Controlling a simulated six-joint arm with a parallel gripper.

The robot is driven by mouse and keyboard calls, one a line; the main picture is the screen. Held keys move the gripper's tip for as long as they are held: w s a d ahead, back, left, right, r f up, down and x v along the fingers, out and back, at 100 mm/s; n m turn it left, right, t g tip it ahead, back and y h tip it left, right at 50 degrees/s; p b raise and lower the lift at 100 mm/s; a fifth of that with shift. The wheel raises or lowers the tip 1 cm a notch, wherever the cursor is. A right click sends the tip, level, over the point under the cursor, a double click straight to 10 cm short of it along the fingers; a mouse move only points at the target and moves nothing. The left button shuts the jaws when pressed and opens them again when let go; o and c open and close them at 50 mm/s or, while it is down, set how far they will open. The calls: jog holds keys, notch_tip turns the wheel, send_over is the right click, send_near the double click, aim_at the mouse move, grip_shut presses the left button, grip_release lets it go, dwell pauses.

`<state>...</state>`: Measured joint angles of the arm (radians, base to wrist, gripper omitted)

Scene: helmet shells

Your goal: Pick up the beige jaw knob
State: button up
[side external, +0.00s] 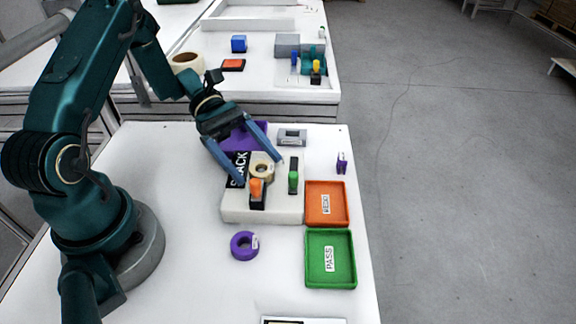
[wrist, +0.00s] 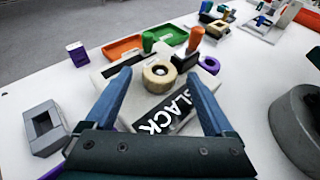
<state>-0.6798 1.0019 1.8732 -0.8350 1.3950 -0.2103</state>
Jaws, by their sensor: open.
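In the wrist view the knob (wrist: 158,84) lies between my fingertips, with the block (wrist: 122,98) beneath. My gripper (side external: 260,171) is open, its two blue fingers pointing down on opposite sides of the knob. In the wrist view my gripper (wrist: 158,73) shows a gap between each finger and the knob. Whether the tips are level with the knob or slightly above it, I cannot tell.
An orange-handled lever (side external: 257,190) and a green-handled lever (side external: 293,181) stand close by on the block. An orange tray (side external: 345,219) and a green tray (side external: 350,281) lie to the right. A purple ring (side external: 237,251) lies in front; a grey block (side external: 292,137) stands behind.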

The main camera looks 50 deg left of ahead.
grip_shut()
